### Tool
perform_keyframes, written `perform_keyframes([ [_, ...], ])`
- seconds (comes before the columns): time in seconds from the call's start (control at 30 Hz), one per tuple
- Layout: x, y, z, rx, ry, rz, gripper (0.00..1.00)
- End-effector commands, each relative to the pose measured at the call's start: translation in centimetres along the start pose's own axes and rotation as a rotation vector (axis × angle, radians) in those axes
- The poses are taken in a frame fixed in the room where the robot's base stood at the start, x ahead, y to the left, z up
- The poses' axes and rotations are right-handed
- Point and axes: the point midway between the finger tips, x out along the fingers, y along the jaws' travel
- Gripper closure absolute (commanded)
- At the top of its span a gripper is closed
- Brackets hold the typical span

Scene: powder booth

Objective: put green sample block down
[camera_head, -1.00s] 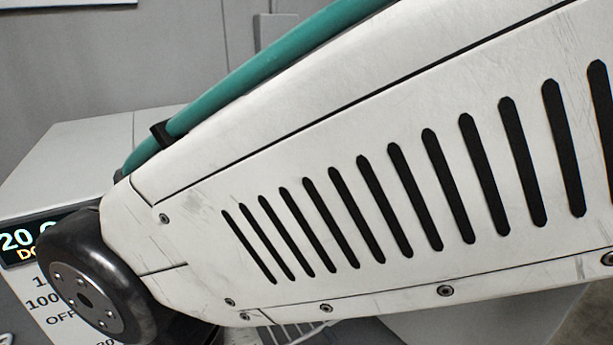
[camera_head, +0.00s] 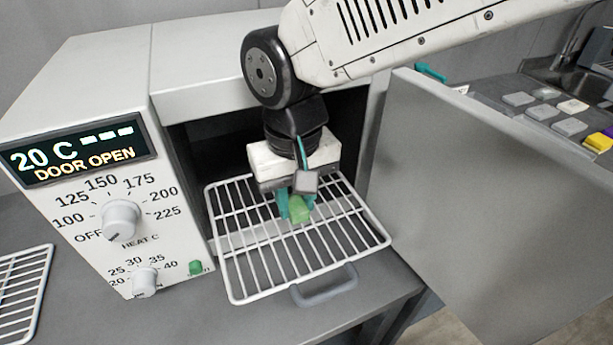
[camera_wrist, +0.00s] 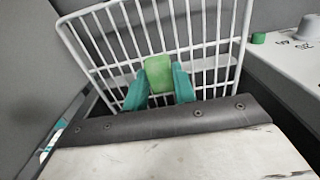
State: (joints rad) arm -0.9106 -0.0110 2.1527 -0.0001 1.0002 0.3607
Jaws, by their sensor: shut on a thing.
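The green sample block (camera_head: 299,209) is between the teal fingertips of my gripper (camera_head: 296,206), over the white wire rack (camera_head: 262,284) at the oven's open front. In the wrist view the block (camera_wrist: 159,73) sits between the two teal fingers (camera_wrist: 160,88), with the rack bars (camera_wrist: 215,62) behind it. My gripper is shut on the block. I cannot tell whether the block touches the rack.
The oven (camera_head: 105,85) display reads 20 C, DOOR OPEN. Its grey door (camera_head: 440,190) stands open at the right. A grey handle (camera_head: 325,287) is at the rack's front. Another wire rack (camera_head: 22,290) lies at the left. Several grey blocks and a yellow one (camera_head: 598,142) sit at the far right.

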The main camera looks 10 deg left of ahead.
Motion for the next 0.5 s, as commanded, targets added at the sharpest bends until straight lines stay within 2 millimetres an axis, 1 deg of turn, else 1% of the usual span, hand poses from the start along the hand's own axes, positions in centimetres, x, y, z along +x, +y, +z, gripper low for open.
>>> perform_keyframes([
  [0.13, 0.7, 0.2, -0.2, 0.0, -0.003, 0.001, 0.97],
  [0.33, 3.3, 0.2, -0.1, 0.0, -0.004, 0.001, 0.97],
  [0.5, 3.5, 0.2, -0.2, 0.0, 0.0, 0.0, 0.97],
])
